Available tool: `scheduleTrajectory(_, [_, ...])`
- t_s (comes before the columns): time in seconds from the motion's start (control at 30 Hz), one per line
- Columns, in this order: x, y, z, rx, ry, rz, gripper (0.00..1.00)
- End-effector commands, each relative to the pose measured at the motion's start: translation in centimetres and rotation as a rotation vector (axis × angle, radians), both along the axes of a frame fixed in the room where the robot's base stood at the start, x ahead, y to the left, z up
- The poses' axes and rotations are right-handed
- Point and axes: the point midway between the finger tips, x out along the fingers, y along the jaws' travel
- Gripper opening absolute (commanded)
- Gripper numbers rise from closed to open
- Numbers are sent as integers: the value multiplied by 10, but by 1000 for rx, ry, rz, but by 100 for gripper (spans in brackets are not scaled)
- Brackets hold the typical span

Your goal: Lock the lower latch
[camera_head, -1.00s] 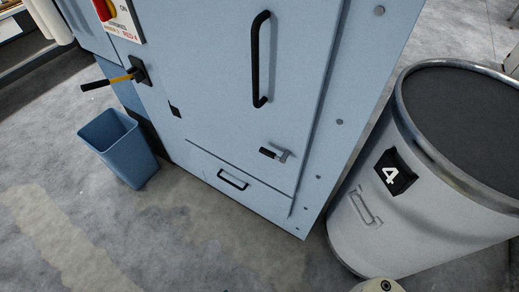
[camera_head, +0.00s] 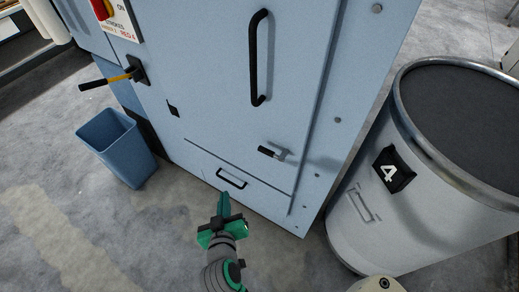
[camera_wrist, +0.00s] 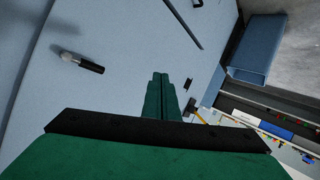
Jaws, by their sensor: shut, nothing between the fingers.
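The lower latch (camera_head: 271,152) is a small lever with a black grip and a metal pivot, low on the blue cabinet door (camera_head: 215,80). Its grip points left from the pivot, nearly level with a slight tilt. In the wrist view the latch (camera_wrist: 84,63) shows at the upper left, apart from the fingers. My gripper (camera_head: 223,196) is green, shut and empty. It is in front of the cabinet's lower part, below and left of the latch in the head view. The closed fingers (camera_wrist: 160,82) point ahead in the wrist view.
A long black handle (camera_head: 258,58) stands on the door above the latch. A small drawer handle (camera_head: 232,179) is below. A grey drum (camera_head: 350,225) marked 4 stands at right. A blue bin (camera_head: 120,150) and a yellow-black lever (camera_head: 112,78) are at left. Bare floor lies in front.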

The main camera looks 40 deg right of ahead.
Motion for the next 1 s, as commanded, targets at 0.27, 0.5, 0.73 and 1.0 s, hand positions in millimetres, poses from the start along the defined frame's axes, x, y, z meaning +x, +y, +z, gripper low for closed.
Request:
scheduleTrajectory(0.27, [32,-54,66,50,-25,-301,0])
scheduleTrajectory(0.5, [32,-83,120,175,-60,-572,0])
scheduleTrajectory(0.73, [24,-86,151,297,-86,-739,0])
scheduleTrajectory(1.0, [19,-85,158,341,-91,-792,0])
